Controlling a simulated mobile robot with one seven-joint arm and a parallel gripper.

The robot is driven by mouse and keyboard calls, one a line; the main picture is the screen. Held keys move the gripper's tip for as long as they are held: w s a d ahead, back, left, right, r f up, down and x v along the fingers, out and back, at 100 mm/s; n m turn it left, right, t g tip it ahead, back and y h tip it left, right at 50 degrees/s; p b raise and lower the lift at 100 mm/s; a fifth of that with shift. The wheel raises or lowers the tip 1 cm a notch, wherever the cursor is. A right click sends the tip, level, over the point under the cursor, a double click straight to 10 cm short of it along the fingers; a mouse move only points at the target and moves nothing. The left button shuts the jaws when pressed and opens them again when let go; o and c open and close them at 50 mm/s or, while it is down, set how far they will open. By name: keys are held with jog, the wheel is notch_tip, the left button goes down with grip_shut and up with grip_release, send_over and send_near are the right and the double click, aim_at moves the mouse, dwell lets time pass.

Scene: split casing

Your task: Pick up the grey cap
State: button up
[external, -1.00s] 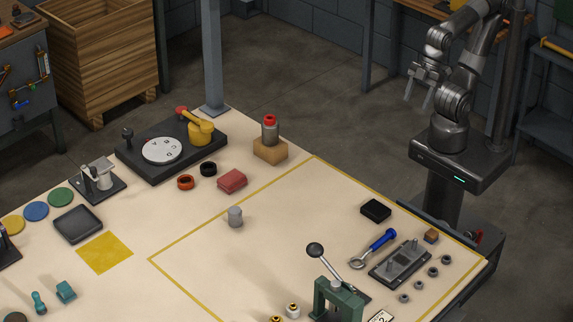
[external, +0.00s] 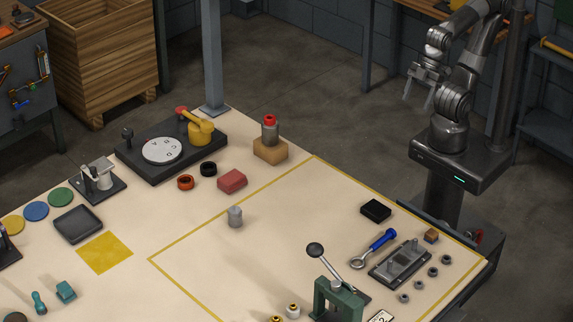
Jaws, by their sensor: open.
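A small grey cylinder with a rounded top (external: 235,216) stands upright on the cream table, just inside the yellow outline; it looks like the grey cap. A grey plate-like casing part with upright pins (external: 400,264) lies at the table's right side, and I cannot tell whether a cap belongs to it. My gripper (external: 418,100) is open and empty, raised beyond the table's far right edge, well away from the grey cylinder.
A blue-handled wrench (external: 376,246), a black block (external: 376,210) and several nuts lie near the casing part. A green press with a lever (external: 338,298) stands at the front. A red block (external: 232,181) and a bottle on a wooden block (external: 270,150) stand behind the cylinder.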

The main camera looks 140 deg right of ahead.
jog(key=w+d+r, duration=0.1)
jog(key=w+r, duration=0.2)
jog(key=w, duration=0.6)
send_over(236, 209)
jog(key=s, duration=0.4)
notch_tip(236, 209, down, 22)
jog(key=x, duration=0.4)
jog(key=shift+w+d+f, duration=0.25)
jog(key=shift+d+f, duration=0.05)
jog(key=shift+d, duration=0.1)
jog(key=shift+a+x, duration=0.2)
jog(key=shift+x, duration=1.35)
jog(key=shift+a+x, duration=0.2)
jog(key=shift+x, duration=1.4)
jog(key=shift+w, duration=0.1)
